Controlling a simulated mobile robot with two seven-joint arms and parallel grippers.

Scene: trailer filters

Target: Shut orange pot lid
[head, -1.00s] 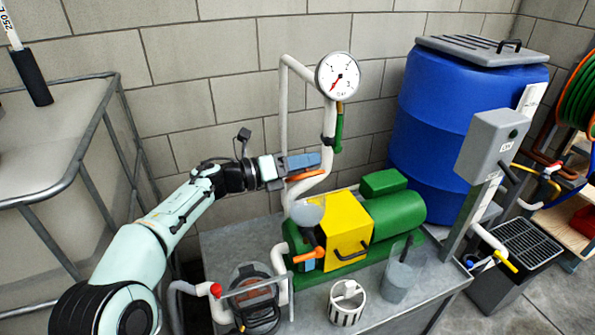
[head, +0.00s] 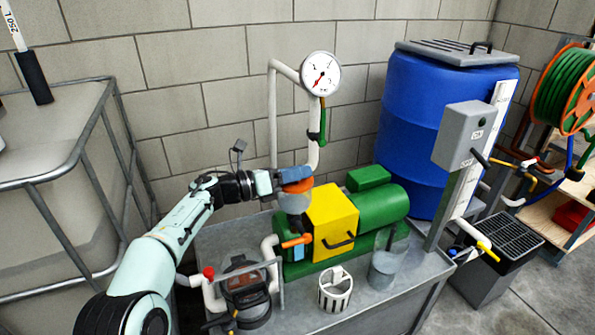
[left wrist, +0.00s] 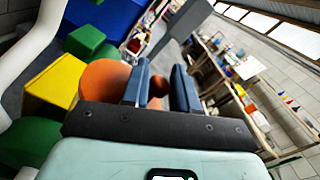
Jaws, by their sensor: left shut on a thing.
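The orange pot lid (head: 298,187) is at the top of the clear strainer pot (head: 294,203) on the pump. It covers the pot's mouth; whether it is fully seated I cannot tell. My left gripper (head: 284,178) is at the lid from the left, its blue fingers closed on it. In the left wrist view the fingers (left wrist: 160,82) are on both sides of an orange-brown knob, with the orange lid disc (left wrist: 103,80) beside them. My right gripper is in neither view.
The yellow pump housing (head: 332,222) and green motor (head: 380,208) stand right of the pot. An orange-handled valve (head: 297,241) is below it. A white pipe with a gauge (head: 320,74) rises behind. A white basket (head: 335,288) and a clear jug (head: 382,268) stand on the bench.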

